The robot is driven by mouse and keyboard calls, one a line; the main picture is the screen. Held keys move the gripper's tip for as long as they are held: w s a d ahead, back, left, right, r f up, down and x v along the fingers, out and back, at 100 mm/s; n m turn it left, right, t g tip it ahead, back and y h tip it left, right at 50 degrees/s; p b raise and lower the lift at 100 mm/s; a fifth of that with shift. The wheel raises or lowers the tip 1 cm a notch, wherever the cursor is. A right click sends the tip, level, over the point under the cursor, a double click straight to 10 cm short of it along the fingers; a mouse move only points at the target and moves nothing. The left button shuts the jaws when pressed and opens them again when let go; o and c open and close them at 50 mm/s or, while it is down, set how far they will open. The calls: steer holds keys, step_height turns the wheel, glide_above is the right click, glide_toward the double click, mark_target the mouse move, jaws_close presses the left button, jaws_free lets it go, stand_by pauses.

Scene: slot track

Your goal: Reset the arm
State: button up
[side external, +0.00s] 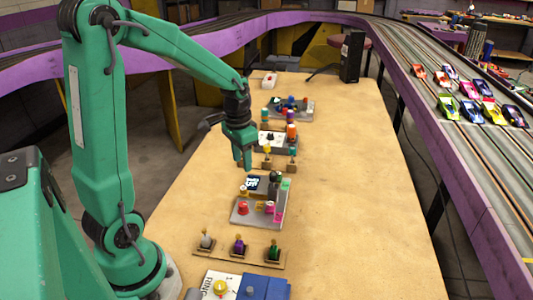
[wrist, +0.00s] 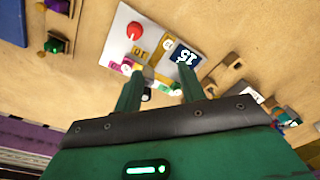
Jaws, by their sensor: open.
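My green arm reaches over the wooden table from the left in the side external view. My gripper (side external: 244,160) points down with its fingers apart, above the table and just behind a grey board (side external: 240,216) with a red button, pink parts and a dark panel. In the wrist view, my gripper's two green fingers (wrist: 158,88) are spread with nothing held between them. The board (wrist: 118,42) lies beyond the fingertips there, with its red button (wrist: 134,30) and a dark panel marked 15 (wrist: 186,57).
A wooden strip (side external: 222,252) with several coloured pieces lies nearer the front, and a blue block (side external: 262,288) at the front edge. More small boards stand farther back, with a black speaker-like box (side external: 351,57). The table's right side is clear. A car track (side external: 455,140) runs beyond it.

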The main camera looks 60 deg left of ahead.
steer(key=s+d+r+t, duration=0.4)
steer(key=s+d+r, duration=0.7)
steer(key=d, duration=0.1)
steer(key=shift+s+d+r+t, duration=0.15)
steer(key=shift+s+d+t, duration=0.15)
steer(key=shift+s+t, duration=0.1)
